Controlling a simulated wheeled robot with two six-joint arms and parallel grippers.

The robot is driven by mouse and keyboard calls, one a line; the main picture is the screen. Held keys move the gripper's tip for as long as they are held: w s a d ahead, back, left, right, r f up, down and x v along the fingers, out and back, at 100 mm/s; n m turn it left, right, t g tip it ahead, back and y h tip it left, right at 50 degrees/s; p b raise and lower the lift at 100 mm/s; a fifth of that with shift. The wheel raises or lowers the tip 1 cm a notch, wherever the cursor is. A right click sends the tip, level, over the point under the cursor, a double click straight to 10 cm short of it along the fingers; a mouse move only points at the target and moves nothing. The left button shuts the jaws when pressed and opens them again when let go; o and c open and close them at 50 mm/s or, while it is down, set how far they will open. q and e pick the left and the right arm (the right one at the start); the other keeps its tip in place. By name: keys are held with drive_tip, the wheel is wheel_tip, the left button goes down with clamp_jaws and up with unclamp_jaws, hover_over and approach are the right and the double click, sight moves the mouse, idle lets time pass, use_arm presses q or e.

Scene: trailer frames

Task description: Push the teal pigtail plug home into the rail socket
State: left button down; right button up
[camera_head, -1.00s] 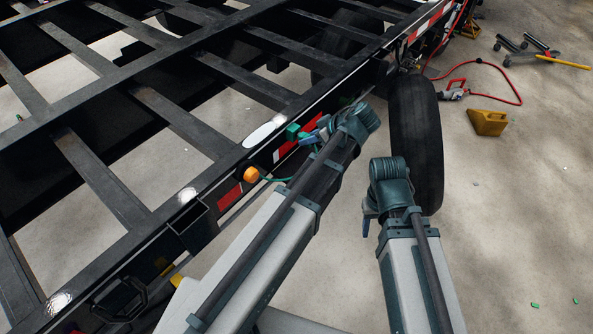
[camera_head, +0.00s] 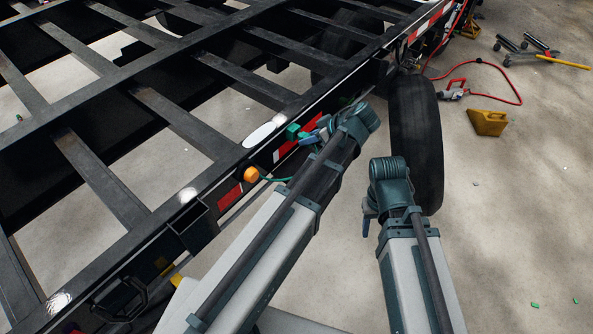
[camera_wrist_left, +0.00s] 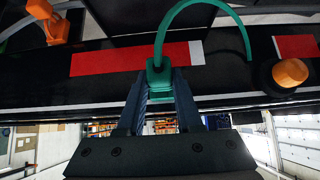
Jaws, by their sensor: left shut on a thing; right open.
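In the left wrist view my left gripper (camera_wrist_left: 160,82) is shut on the teal plug (camera_wrist_left: 158,70), up against the dark rail. The teal pigtail (camera_wrist_left: 246,38) loops up from the plug and over toward an orange lamp (camera_wrist_left: 290,72). In the head view my left gripper (camera_head: 312,138) is at the rail's outer face, right beside a teal block (camera_head: 292,131); I cannot tell whether this block is the socket. The socket's mouth and the plug's depth in it are hidden. My right gripper (camera_head: 368,212) is open and empty, held apart from the rail and pointing down.
The black trailer frame (camera_head: 185,120) with its crossbars fills the left. A tyre (camera_head: 416,140) stands just beyond my right arm. A yellow wheel chock (camera_head: 488,122) and a red cable (camera_head: 510,80) lie on the floor. The floor at the right is mostly clear.

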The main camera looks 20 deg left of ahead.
use_arm(q)
drive_tip(key=shift+w+a, duration=0.2)
drive_tip(key=shift+a, duration=0.4)
idle(0.4)
drive_tip(key=c, duration=0.5)
unclamp_jaws()
drive_tip(key=shift+r, duration=0.1)
use_arm(e)
drive_tip(key=shift+r, duration=0.15)
